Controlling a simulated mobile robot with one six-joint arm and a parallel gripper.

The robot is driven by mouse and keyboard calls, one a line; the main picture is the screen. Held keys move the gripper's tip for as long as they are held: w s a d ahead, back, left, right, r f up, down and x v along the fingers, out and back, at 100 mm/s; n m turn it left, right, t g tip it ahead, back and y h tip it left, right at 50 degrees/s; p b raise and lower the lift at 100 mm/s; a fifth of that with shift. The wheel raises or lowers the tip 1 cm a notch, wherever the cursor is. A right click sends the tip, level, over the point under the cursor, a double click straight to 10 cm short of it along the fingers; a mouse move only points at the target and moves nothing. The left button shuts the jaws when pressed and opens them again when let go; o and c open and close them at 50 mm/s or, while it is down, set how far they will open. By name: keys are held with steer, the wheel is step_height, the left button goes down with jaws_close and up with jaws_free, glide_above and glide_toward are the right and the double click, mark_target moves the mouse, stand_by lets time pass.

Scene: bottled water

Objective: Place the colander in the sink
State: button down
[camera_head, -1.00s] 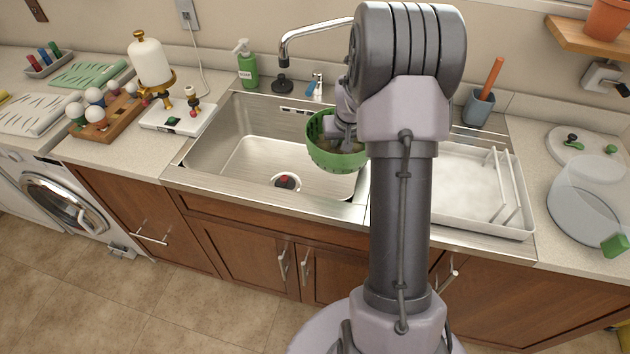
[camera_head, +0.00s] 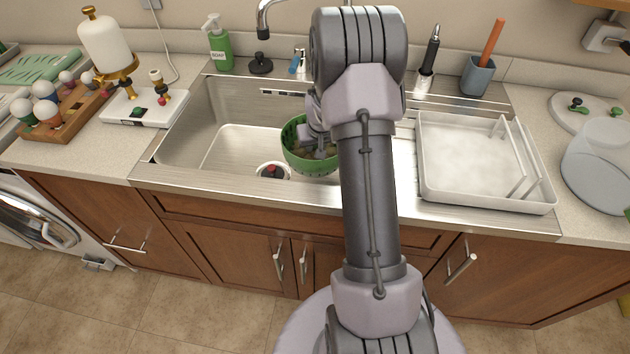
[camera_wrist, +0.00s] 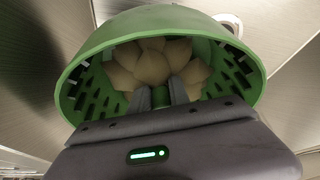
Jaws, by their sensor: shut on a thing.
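The green colander (camera_head: 298,160) is held by my gripper (camera_head: 318,143) over the right part of the steel sink (camera_head: 235,142). In the wrist view the colander (camera_wrist: 165,22) fills the upper middle, and several tan, rounded items lie inside it. My gripper (camera_wrist: 163,94) is shut on a green part in the colander's middle, its two fingers on either side. The colander looks nearly level. I cannot tell whether its base touches the sink floor. My arm hides the right edge of the sink.
A white drying tray (camera_head: 475,165) stands right of the sink. The faucet (camera_head: 265,22), a green soap bottle (camera_head: 219,45) and a black stopper (camera_head: 260,62) are behind it. A white scale (camera_head: 145,107) is at its left.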

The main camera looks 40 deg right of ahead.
step_height(320, 180, down, 10)
steer(key=b, duration=0.4)
steer(key=shift+w+r+b, duration=0.1)
steer(key=shift+r+b, duration=0.05)
steer(key=shift+b, duration=0.25)
steer(key=shift+r, duration=0.15)
steer(key=c, duration=1.2)
jaws_free()
steer(key=shift+c, duration=0.2)
